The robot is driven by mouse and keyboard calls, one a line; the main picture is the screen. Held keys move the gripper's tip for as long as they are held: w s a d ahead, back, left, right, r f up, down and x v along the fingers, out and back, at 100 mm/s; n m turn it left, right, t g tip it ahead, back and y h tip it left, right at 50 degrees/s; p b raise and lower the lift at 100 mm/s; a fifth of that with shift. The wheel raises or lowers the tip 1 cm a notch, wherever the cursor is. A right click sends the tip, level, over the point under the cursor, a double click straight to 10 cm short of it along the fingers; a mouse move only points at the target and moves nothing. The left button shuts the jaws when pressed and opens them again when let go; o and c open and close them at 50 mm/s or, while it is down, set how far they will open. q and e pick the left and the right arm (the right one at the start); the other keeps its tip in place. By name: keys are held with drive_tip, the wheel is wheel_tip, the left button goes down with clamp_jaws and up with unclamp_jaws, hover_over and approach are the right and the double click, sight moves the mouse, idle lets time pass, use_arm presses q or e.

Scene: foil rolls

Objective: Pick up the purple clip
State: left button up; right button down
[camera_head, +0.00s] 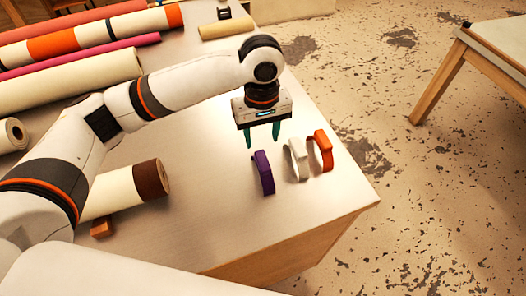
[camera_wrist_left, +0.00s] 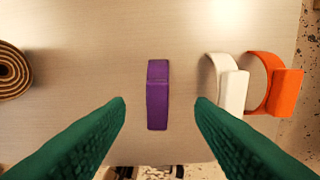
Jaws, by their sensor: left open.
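The purple clip (camera_head: 264,172) stands on the table near its right end, to the left of a white clip (camera_head: 298,158) and an orange clip (camera_head: 321,150). My left gripper (camera_head: 263,146) is above the table, just behind the purple clip in the head view, open with its green fingers apart and empty. In the left wrist view the purple clip (camera_wrist_left: 158,95) lies centred ahead of the gap between the fingertips (camera_wrist_left: 160,103), not touching them. The white clip (camera_wrist_left: 229,85) and orange clip (camera_wrist_left: 272,84) show to its right. My right gripper is not in view.
The table (camera_head: 215,215) is bare in front of the clips. A cream roll with a brown end (camera_head: 130,188) and a small wooden block (camera_head: 102,227) lie at left. Several long rolls lie at the back left. The table's right edge is close to the clips.

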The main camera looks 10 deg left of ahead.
sight(262, 160)
use_arm(q)
drive_tip(key=shift+s+d+f, duration=0.25)
drive_tip(key=shift+s+f, duration=0.75)
drive_tip(key=shift+s, duration=0.1)
drive_tip(key=shift+w+f+p, duration=0.1)
drive_tip(key=shift+f+p, duration=0.25)
drive_tip(key=shift+f, duration=0.5)
wheel_tip(262, 160, down, 4)
drive_tip(key=shift+f+p, duration=0.15)
drive_tip(key=shift+p, duration=0.6)
drive_tip(key=shift+d+f, duration=0.1)
drive_tip(key=shift+f, duration=0.45)
drive_tip(key=shift+w, duration=0.1)
drive_tip(key=c, duration=1)
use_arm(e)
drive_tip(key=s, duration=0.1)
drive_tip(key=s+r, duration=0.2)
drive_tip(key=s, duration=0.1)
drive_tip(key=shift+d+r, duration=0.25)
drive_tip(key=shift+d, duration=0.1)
